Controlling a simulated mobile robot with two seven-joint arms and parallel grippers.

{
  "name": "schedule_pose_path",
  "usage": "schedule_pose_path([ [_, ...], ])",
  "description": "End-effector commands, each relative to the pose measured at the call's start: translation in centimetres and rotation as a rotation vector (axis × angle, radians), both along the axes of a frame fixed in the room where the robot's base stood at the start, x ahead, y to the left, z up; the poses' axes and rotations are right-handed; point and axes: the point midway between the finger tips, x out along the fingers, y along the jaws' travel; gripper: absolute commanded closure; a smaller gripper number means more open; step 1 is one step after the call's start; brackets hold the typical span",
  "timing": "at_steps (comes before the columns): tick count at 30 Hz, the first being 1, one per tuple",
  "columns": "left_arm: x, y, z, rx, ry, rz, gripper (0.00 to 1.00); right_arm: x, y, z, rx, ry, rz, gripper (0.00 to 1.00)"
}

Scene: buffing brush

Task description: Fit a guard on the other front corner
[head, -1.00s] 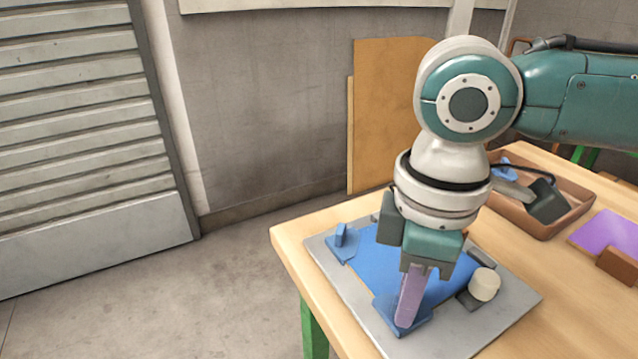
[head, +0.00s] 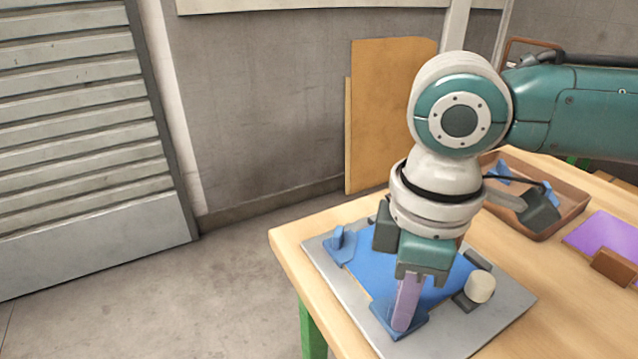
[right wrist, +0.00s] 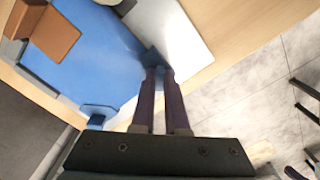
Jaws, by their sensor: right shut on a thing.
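A blue panel (head: 375,270) lies on a grey plate (head: 463,333) on the wooden table. One blue corner guard (head: 340,247) sits at the panel's left corner in the head view; it also shows at lower left in the right wrist view (right wrist: 97,113). My right gripper (head: 402,326) points down at the near corner, its purple fingers shut on a second blue guard (head: 418,318). In the right wrist view that guard (right wrist: 151,57) is at the fingertips, at the panel's corner. The fingers partly hide it, and I cannot tell whether it is fully seated. My left gripper is out of view.
A cream knob (head: 481,287) on a dark clamp stands at the panel's right side. A brown tray (head: 540,236) behind holds blue guards (head: 498,173). A purple mat (head: 603,238) and a brown block (head: 613,267) lie at right. The table's left edge is close.

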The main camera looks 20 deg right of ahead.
Motion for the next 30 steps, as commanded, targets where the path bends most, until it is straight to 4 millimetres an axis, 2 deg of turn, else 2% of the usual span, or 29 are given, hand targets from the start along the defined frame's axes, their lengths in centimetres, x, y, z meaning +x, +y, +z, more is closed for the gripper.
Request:
schedule_pose_path([
  [28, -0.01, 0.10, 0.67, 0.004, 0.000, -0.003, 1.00, 0.37, -0.26, -0.02, 0.001, 0.001, 0.000, 1.00],
  [29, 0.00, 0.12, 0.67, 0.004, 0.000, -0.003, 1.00, 0.37, -0.28, -0.02, 0.001, 0.001, 0.000, 0.87],
  [30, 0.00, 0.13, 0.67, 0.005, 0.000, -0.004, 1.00, 0.37, -0.28, -0.02, 0.000, 0.000, 0.000, 0.83],
])
